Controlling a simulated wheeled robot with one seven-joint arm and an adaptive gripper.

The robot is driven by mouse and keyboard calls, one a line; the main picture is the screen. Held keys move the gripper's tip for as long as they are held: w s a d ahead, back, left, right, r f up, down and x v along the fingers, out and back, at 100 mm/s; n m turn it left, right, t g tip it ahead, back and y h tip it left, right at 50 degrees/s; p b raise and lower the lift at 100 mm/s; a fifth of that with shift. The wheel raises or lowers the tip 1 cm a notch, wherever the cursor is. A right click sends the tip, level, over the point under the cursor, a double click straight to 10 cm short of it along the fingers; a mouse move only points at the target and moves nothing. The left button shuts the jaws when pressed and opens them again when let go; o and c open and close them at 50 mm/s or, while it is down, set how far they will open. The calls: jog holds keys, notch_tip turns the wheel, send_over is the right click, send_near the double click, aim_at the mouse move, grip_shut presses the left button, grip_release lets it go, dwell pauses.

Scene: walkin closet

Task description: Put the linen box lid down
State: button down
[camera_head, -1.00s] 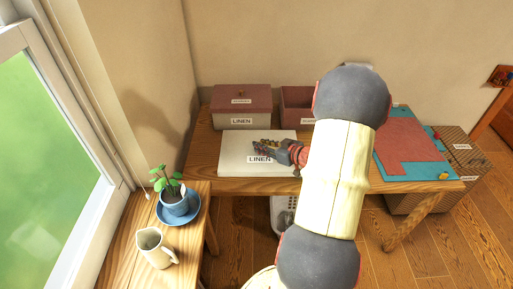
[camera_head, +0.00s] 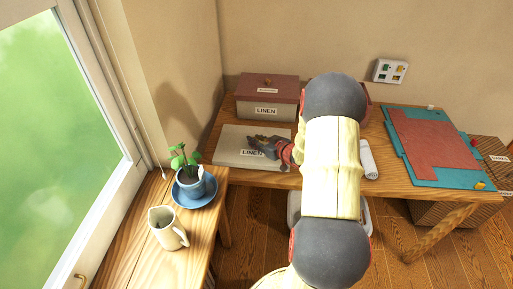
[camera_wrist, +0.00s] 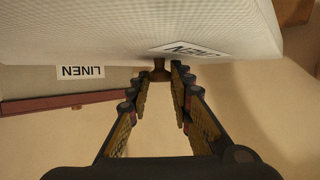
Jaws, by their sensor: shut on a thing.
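A pale flat lid (camera_head: 230,158) with a LINEN label shows at the table's front left in the head view. It fills the top of the wrist view (camera_wrist: 110,35). My gripper (camera_head: 256,141) is over the lid. In the wrist view my gripper (camera_wrist: 163,74) is shut on the lid's small brown knob (camera_wrist: 158,71). I cannot tell whether the lid touches the table. My arm hides part of the table.
The wooden table (camera_head: 398,188) carries a teal mat with a red sheet (camera_head: 428,140) and a white roll (camera_head: 368,160). A plant in a blue pot (camera_head: 190,180) and a cream jug (camera_head: 165,228) stand on the left ledge. A patterned box (camera_head: 440,214) is below the table's right end.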

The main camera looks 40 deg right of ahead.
notch_tip(320, 180, down, 3)
jog(key=shift+f+b, duration=0.1)
jog(key=shift+b, duration=0.6)
jog(key=c, duration=2.1)
grip_release()
jog(key=shift+f, duration=0.1)
jog(key=o, duration=0.5)
